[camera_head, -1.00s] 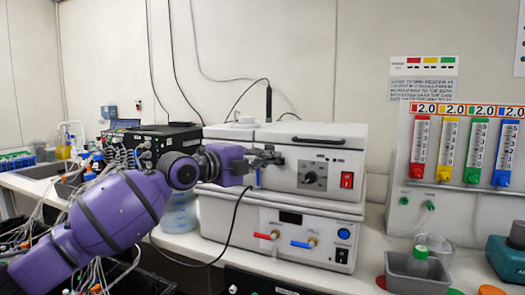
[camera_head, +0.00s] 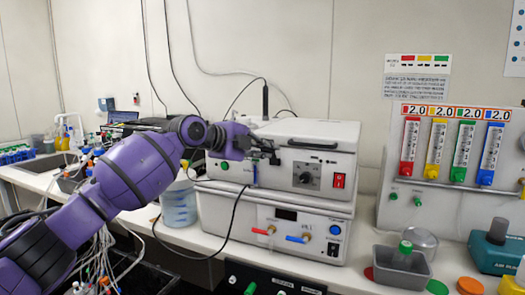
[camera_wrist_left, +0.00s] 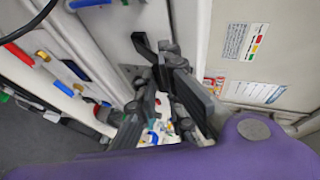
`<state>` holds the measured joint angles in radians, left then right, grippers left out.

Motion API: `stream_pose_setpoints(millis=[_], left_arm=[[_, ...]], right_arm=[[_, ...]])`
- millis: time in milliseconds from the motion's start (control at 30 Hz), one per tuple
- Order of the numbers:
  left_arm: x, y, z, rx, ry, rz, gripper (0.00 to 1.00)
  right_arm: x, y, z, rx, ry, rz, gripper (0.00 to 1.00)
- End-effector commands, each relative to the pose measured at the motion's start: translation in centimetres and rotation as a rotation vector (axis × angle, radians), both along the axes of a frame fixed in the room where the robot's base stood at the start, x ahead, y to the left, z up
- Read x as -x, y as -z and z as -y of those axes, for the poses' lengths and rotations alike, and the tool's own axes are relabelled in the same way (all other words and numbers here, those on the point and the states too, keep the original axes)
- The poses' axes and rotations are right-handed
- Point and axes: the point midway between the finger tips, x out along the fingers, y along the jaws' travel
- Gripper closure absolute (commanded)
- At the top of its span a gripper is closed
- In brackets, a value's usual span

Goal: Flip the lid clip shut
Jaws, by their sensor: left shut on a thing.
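The white shaker box (camera_head: 318,170) has a lid (camera_head: 310,132) that lies closed on it, with a dark handle on its front. My left gripper (camera_head: 268,154) is at the front left of the box, close to the seam under the lid. Its fingers are shut on the lid clip, which is mostly hidden behind them. A small blue part (camera_head: 255,173) shows just below the fingers. In the left wrist view the dark fingers of my gripper (camera_wrist_left: 172,62) meet close to the white box front. Whether the clip is latched cannot be told. My right gripper is out of view.
A lower white unit (camera_head: 280,228) with red and blue valves stands under the box. A black cable hangs in front of it. A clear bottle (camera_head: 179,205) stands to the left. A gas panel (camera_head: 440,170) and a grey tray (camera_head: 402,270) are on the right.

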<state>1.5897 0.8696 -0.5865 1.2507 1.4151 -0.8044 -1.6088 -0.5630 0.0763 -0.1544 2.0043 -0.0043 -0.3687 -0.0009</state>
Motion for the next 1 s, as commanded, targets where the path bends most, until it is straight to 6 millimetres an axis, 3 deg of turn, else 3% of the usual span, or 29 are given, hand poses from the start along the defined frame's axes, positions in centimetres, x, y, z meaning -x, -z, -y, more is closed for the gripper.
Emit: stream_pose_setpoints(millis=[67,100,233,667,1000], left_arm=[[0.2,0.0,0.4,0.001,0.007,-0.001,1.00],[0.2,0.0,0.4,0.001,0.007,-0.001,0.90],[0.2,0.0,0.4,0.001,0.007,-0.001,0.73],[0.6,-0.4,-0.2,0.002,0.005,0.002,0.73],[5.1,-2.3,-4.8,-0.001,0.000,-0.002,0.73]], right_arm=[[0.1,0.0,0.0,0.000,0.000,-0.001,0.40],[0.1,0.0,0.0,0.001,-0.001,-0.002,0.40],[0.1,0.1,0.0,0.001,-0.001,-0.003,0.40],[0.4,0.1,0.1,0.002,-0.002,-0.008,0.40],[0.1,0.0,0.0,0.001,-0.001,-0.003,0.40]])
